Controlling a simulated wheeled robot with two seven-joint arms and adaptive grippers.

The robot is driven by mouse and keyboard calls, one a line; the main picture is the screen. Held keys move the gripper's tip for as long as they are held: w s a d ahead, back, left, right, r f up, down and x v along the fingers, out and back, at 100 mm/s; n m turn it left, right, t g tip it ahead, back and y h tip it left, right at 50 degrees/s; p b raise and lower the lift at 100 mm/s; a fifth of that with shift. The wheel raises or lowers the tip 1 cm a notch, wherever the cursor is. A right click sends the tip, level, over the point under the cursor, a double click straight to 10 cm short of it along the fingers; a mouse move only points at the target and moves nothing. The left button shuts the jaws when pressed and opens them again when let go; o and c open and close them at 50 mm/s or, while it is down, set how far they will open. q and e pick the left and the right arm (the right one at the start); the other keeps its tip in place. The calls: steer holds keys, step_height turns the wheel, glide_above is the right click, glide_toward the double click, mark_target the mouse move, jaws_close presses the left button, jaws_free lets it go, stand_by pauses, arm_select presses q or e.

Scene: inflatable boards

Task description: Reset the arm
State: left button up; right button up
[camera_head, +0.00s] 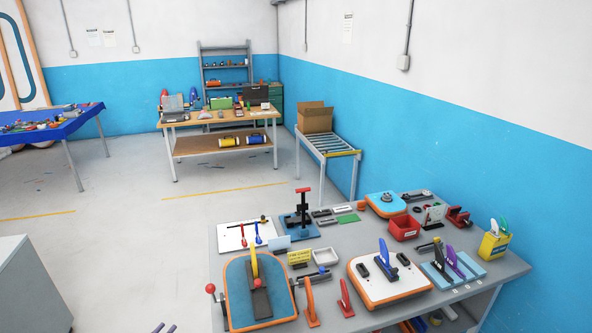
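Neither of my arms shows clearly in the head view, and I see no gripper that I can make out for sure. Two small dark purple bars (158,327) poke in at the bottom edge, left of the grey workbench (480,283); I cannot tell what they are. On the workbench stand a blue board with an orange rim (237,293) and a yellow lever (253,258), and a white board with an orange rim (408,281) and a blue lever (384,253).
The bench also holds a red bin (404,228), a yellow holder (494,246) and a black press with a red handle (303,205). A grey cabinet (30,285) stands at lower left. A wooden table (190,119) and roller stand (328,143) are behind. The floor between is mostly clear.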

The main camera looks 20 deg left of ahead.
arm_select(q)
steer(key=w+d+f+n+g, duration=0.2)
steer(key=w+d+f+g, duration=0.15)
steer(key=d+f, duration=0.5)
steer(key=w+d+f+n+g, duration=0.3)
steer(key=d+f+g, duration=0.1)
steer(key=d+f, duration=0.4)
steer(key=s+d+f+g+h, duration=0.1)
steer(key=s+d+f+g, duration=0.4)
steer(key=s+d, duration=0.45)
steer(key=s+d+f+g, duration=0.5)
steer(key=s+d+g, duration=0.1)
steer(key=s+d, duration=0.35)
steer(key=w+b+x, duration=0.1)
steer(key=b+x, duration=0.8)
steer(key=b, duration=0.1)
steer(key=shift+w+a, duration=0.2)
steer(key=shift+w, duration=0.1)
